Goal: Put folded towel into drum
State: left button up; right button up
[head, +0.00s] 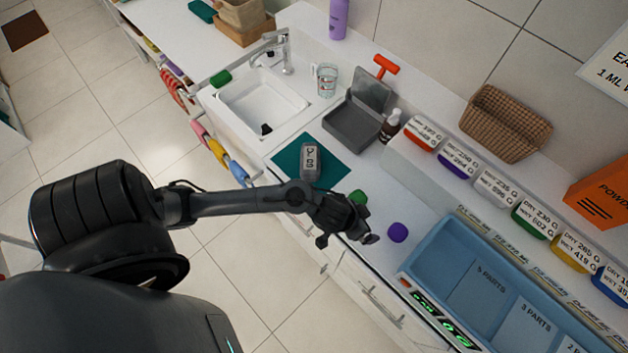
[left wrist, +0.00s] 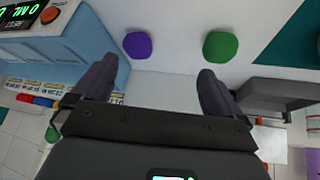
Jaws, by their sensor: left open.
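I cannot make out a drum, and nothing is clearly a folded towel. A teal, flat-looking item (head: 202,11) lies at the far top left of the head view; I cannot tell if it is cloth. My left gripper (head: 348,228) is over the counter's front part, open, with nothing between its fingers (left wrist: 157,66). A green rounded lump (head: 358,197) and a purple one (head: 398,232) lie on the counter near it. In the left wrist view the purple lump (left wrist: 138,45) and green lump (left wrist: 220,46) are beyond the fingertips. My right gripper is out of view.
Behind are a sink (head: 262,103), a glass (head: 327,80), an open grey box (head: 352,127) and a brown bottle (head: 391,125). A blue tray (head: 440,250) and a row of labelled containers are to the right.

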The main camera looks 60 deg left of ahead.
pick_arm(q)
jog(key=s+a+r+g, duration=0.1)
jog(key=s+r, duration=0.2)
jog(key=s, duration=0.3)
jog(key=s+a+r+m+g+y, duration=0.1)
jog(key=s+a+r, duration=0.1)
jog(key=s, duration=0.5)
jog(key=shift+s+a+r+g, duration=0.2)
jog(key=shift+r+g, duration=0.1)
jog(key=shift+r, duration=0.15)
jog(key=shift+d+m, duration=0.1)
jog(key=shift+m, duration=0.2)
